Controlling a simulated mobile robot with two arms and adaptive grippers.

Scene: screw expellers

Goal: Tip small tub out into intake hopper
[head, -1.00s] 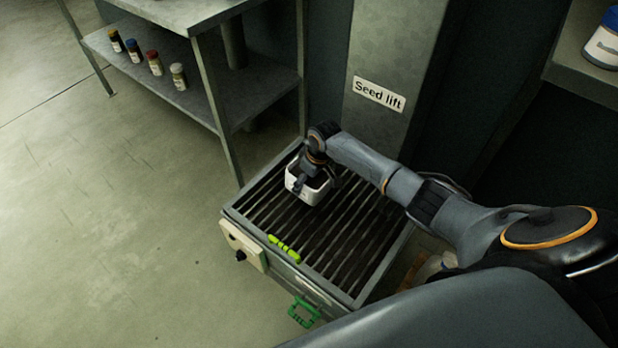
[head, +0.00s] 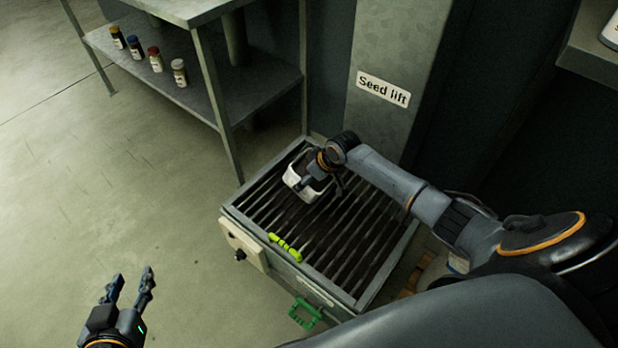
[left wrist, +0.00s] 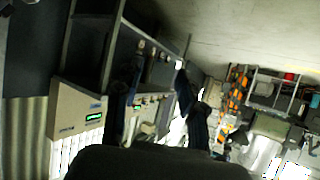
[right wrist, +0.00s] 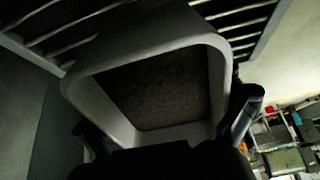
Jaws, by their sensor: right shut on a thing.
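My right gripper (head: 322,183) is shut on the small white tub (head: 297,184) over the far left part of the intake hopper's barred grate (head: 335,245). The tub looks tilted in the head view. I cannot tell whether it touches the bars. In the right wrist view the tub (right wrist: 222,70) shows its pale rim and a dark, grainy filling inside. No material is seen falling, and the far side of the tub is partly hidden. My left gripper (head: 130,285) is open and empty, over the floor left of the hopper.
A yellow-green object (head: 285,247) lies on the grate's near left edge. A green handle (head: 305,313) and a control box (head: 243,245) are on the hopper's sides. The seed lift column (head: 390,60) stands behind. A metal shelf (head: 180,85) holds several small bottles at the upper left.

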